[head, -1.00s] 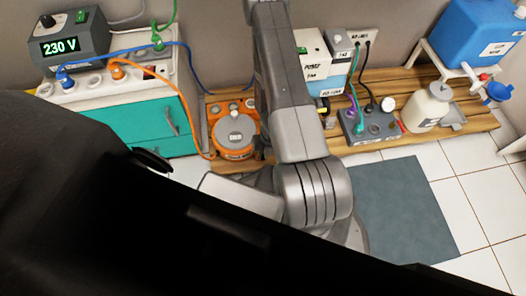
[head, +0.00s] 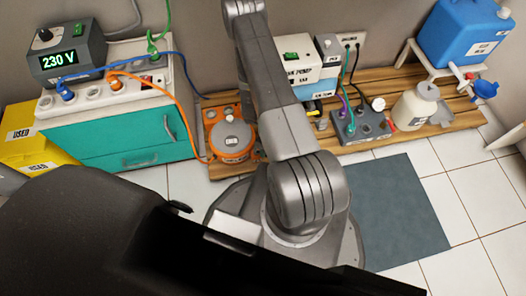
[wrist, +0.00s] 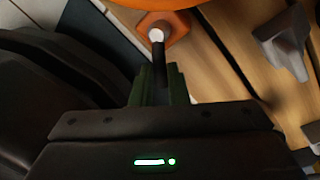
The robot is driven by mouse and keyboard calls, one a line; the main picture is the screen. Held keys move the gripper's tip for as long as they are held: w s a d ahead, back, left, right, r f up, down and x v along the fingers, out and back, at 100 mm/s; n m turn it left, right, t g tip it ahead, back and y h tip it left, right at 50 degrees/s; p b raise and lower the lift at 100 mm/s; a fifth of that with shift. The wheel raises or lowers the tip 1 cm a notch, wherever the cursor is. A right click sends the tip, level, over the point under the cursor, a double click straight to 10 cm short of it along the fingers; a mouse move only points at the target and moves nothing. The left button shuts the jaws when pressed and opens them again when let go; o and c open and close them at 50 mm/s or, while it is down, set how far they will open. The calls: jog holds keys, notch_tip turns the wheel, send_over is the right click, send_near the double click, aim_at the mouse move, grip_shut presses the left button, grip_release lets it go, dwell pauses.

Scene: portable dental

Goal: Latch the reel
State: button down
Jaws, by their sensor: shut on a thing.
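The reel (head: 232,137) is orange with a grey round top and sits on the wooden platform, left of my arm in the head view. In the wrist view its orange body (wrist: 150,3) crosses the top edge, with an orange bracket (wrist: 178,27) below it. A dark lever with a pale tip (wrist: 157,36) stands at that bracket. My gripper (wrist: 161,80) is shut on the lever, its two green fingers on either side of it. The lower part of the lever is hidden between the fingers. My gripper does not show clearly in the head view.
An orange cable (head: 168,96) runs from the white socket panel to the reel. A teal drawer unit (head: 125,142) stands left of it. A grey connector box (head: 360,127) and white bottle (head: 414,107) stand to the right. A grey mat (head: 400,210) lies on the floor.

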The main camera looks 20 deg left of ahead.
jog(key=shift+w+a+n+h+b, duration=0.15)
jog(key=shift+w+n+h+b, duration=0.2)
jog(key=shift+n, duration=0.9)
jog(key=shift+w+a+n+h+b, duration=0.1)
jog(key=shift+w+n+b, duration=0.25)
jog(key=shift+n, duration=0.95)
jog(key=shift+w+a+n+h+b, duration=0.2)
jog(key=shift+w+n, duration=0.3)
jog(key=shift+n, duration=0.75)
jog(key=c, duration=1.4)
grip_release()
jog(key=p+v, duration=0.4)
jog(key=v, duration=1)
jog(key=shift+s+f, duration=0.1)
jog(key=shift+s, duration=0.1)
